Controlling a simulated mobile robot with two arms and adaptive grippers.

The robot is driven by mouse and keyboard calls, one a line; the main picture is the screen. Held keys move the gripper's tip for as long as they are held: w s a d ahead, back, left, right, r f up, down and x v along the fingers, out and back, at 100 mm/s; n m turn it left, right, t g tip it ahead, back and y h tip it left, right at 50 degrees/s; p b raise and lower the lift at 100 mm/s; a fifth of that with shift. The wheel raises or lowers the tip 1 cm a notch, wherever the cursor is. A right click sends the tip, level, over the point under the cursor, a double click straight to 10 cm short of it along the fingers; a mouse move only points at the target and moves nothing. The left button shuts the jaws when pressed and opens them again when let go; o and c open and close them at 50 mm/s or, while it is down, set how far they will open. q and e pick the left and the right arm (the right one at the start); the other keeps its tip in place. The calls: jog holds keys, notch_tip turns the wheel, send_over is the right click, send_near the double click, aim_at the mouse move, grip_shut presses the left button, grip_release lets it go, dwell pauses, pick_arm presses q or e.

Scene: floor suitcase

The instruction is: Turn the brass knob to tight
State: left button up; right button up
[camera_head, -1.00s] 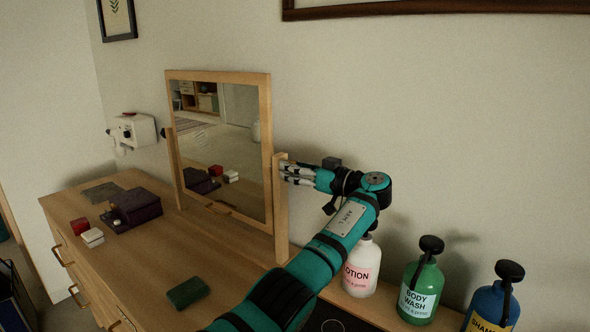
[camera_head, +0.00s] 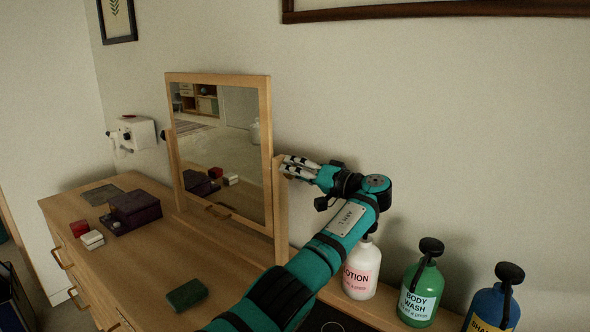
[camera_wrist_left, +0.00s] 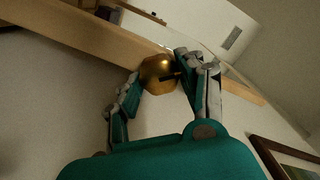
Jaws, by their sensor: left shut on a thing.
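The brass knob (camera_wrist_left: 158,74) shows in the left wrist view, on the side of the wooden mirror post, with a dark mark on its face. My left gripper (camera_wrist_left: 160,88) is shut on the knob, one finger on each side of it. In the head view my left gripper (camera_head: 287,168) is at the right post (camera_head: 281,215) of the mirror (camera_head: 218,150), and its fingers hide the knob. The mirror stands upright on the dresser, tilted a little. My right gripper is not in view.
The wooden dresser top (camera_head: 150,255) holds a dark purple box (camera_head: 133,210), small red and white boxes (camera_head: 92,238) and a green sponge (camera_head: 187,294). A lotion bottle (camera_head: 359,272), body wash (camera_head: 420,290) and a blue shampoo bottle (camera_head: 490,305) stand beneath and right of my left arm.

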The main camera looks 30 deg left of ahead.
pick_arm(q)
jog(key=shift+w+m+p, duration=0.1)
jog(key=shift+m+p, duration=1.4)
jog(key=shift+m, duration=1.8)
jog(key=o, duration=1.1)
jog(key=shift+d, duration=0.1)
jog(key=shift+o, duration=0.2)
jog(key=d, duration=1.2)
jog(key=shift+s, duration=0.45)
jog(key=shift+f, duration=0.1)
